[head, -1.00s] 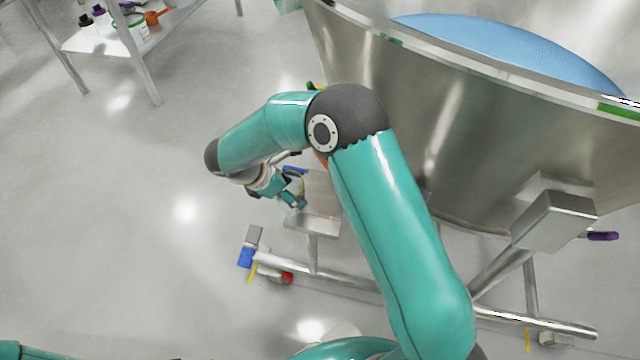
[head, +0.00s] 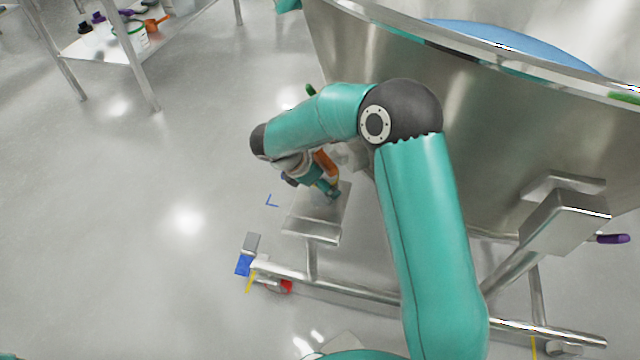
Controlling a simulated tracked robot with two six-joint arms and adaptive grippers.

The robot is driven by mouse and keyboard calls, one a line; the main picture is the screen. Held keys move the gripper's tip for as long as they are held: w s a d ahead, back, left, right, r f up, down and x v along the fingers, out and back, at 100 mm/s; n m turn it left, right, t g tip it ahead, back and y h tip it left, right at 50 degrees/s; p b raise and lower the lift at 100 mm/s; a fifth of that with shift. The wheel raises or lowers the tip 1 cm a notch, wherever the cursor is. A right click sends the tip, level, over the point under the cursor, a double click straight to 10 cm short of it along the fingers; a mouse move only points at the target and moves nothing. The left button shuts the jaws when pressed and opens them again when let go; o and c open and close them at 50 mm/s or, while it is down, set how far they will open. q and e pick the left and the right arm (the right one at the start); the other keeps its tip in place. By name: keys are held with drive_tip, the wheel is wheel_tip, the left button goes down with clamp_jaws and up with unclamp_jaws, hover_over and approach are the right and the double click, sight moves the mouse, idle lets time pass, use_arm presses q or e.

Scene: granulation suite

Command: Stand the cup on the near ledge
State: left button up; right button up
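A bare metal plate (head: 312,215) that looks like the near ledge is on the frame below the big steel vessel. My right arm reaches in from the lower right and bends over it. My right gripper (head: 331,190) points down over the far part of this plate. An orange thing (head: 326,162), perhaps the cup, shows right beside the gripper, partly hidden by it and the arm. I cannot tell whether the fingers are closed on it or whether it touches the plate. My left gripper is out of view.
The vessel (head: 470,130) fills the upper right, close to my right arm. A metal box (head: 565,225) and frame tubes (head: 350,288) stand below it. A shelf (head: 105,45) with bottles and an orange scoop is at the upper left. The floor on the left is clear.

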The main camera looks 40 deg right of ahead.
drive_tip(key=o, duration=0.4)
drive_tip(key=shift+a, duration=0.1)
drive_tip(key=p+v, duration=0.4)
drive_tip(key=v, duration=0.8)
drive_tip(key=shift+p, duration=0.35)
